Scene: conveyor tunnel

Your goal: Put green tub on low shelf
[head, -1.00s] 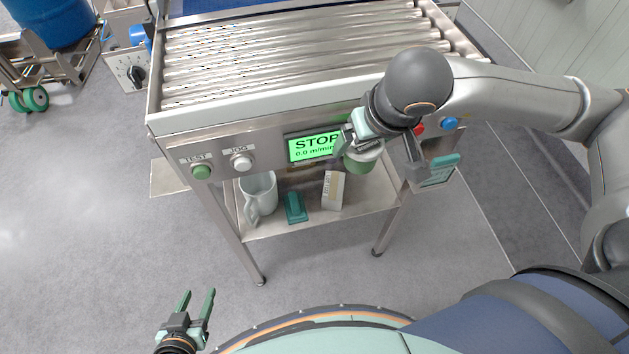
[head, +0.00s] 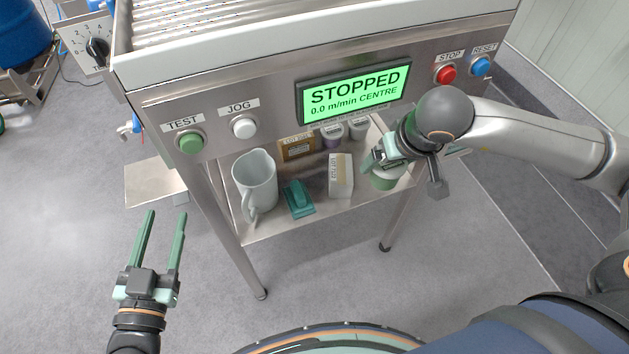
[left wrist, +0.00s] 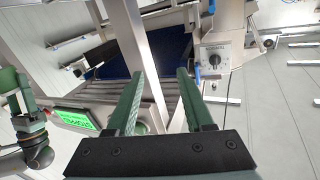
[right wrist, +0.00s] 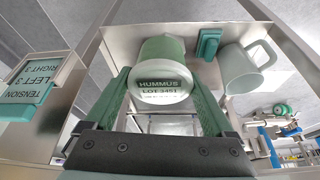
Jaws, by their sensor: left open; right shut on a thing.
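The green tub (head: 384,181) has a pale lid and is held by my right gripper (head: 382,160) at the right end of the low shelf (head: 275,224). In the right wrist view the tub (right wrist: 162,55) shows its lid, marked HUMMUS, between the two green fingers (right wrist: 165,98). I cannot tell whether its base touches the shelf. My left gripper (head: 160,232) is open and empty, left of the machine. Its spread fingers also show in the left wrist view (left wrist: 157,90).

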